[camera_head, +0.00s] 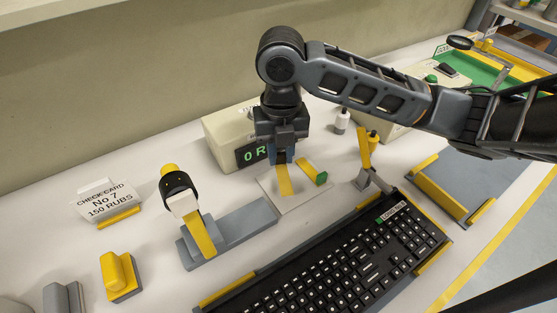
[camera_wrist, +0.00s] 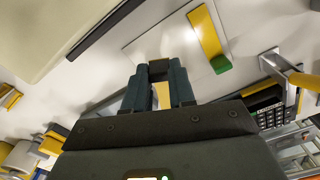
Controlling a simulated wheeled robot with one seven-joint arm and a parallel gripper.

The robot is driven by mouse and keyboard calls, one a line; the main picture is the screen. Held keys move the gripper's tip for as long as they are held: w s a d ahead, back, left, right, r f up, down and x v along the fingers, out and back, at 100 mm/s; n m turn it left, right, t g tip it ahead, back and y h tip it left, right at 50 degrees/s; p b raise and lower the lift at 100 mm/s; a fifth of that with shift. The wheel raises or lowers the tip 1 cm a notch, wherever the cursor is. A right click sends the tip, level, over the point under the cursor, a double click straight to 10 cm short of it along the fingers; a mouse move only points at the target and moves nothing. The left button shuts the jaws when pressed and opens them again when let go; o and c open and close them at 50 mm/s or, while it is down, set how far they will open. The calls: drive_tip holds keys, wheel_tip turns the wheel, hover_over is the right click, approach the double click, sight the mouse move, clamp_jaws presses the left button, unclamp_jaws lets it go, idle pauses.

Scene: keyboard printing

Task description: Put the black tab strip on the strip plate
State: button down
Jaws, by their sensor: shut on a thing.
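My gripper (camera_head: 282,160) points down over the pale strip plate (camera_head: 296,203), its fingers closed on the black tab strip. The strip's yellow band (camera_head: 284,181) shows below the fingers. In the wrist view my gripper (camera_wrist: 158,76) has a dark tab (camera_wrist: 158,66) between its fingertips, and part of a yellow band (camera_wrist: 163,96) shows between the fingers. I cannot tell whether the strip touches the plate. A yellow strip with a green tab (camera_head: 321,178) lies on the plate to the right; it also shows in the wrist view (camera_wrist: 209,36).
A display box (camera_head: 225,140) stands behind the plate. A black keyboard (camera_head: 345,265) lies in front, with a yellow-handled clamp (camera_head: 364,150) to the right. A grey fixture with a yellow strip (camera_head: 200,236) is at left, near a check card (camera_head: 108,202).

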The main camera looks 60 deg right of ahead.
sight(278, 162)
drive_tip(key=shift+w+f, duration=0.3)
drive_tip(key=shift+f, duration=0.05)
drive_tip(key=shift+f+p, duration=0.3)
drive_tip(key=shift+f, duration=1.55)
drive_tip(key=shift+f, duration=0.2)
drive_tip(key=c, duration=0.9)
unclamp_jaws()
drive_tip(key=shift+c, duration=0.2)
drive_tip(key=shift+r, duration=0.15)
wheel_tip(278, 162, up, 12)
drive_tip(key=shift+r, duration=0.1)
